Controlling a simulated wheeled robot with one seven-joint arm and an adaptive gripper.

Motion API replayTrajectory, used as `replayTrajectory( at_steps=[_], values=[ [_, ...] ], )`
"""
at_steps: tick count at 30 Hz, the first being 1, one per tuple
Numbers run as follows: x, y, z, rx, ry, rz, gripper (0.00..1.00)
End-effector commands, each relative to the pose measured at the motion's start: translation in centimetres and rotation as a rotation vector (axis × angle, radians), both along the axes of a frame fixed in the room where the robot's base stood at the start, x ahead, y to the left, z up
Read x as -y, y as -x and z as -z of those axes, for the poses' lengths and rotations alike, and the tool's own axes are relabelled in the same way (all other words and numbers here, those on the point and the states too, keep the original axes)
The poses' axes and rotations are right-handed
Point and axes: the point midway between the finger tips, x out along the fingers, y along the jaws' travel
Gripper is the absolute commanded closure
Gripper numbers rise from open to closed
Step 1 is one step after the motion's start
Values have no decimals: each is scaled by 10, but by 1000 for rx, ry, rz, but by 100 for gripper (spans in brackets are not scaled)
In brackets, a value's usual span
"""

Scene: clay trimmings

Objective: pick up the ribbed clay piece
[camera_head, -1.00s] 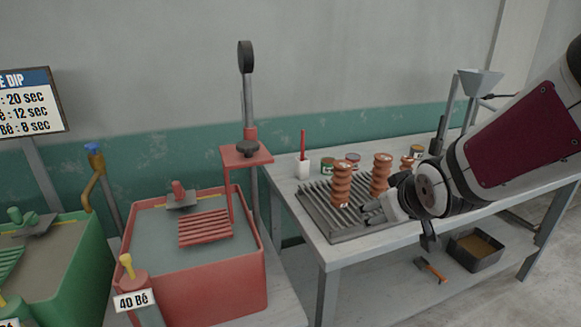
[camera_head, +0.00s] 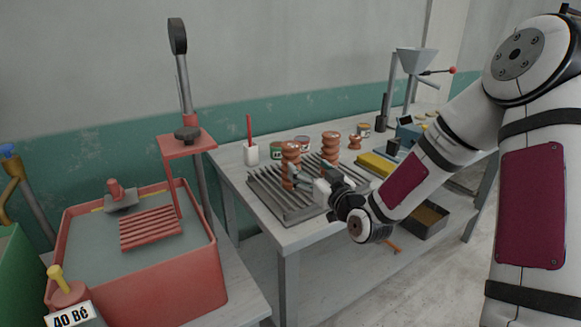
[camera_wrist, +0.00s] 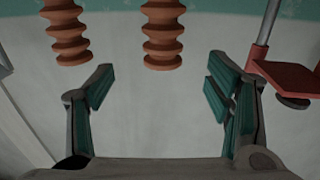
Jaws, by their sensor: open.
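The left ribbed piece (camera_head: 289,160) is nearest my gripper; the right ribbed piece (camera_head: 330,148) stands a little behind. My gripper (camera_head: 304,180) is low at the right front of the left piece. In the wrist view, which looks upside down, my gripper (camera_wrist: 160,85) is open with nothing between its fingers. The left piece (camera_wrist: 162,35) hangs from the top, roughly centred beyond the fingers, and the right piece (camera_wrist: 67,32) is off to one side.
The rack lies on a grey table (camera_head: 300,236). A yellow block (camera_head: 376,164) lies right. A red tank (camera_head: 150,270) stands left.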

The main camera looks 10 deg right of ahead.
Motion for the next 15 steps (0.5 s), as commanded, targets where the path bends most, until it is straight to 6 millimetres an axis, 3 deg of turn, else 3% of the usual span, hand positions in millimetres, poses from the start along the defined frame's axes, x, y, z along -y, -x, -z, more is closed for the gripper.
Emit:
replayTrajectory(
  at_steps=[6,15],
  values=[
    [-8,-40,1,-1,0,0,27],
    [-14,-62,1,-2,0,-1,27]
  ],
)
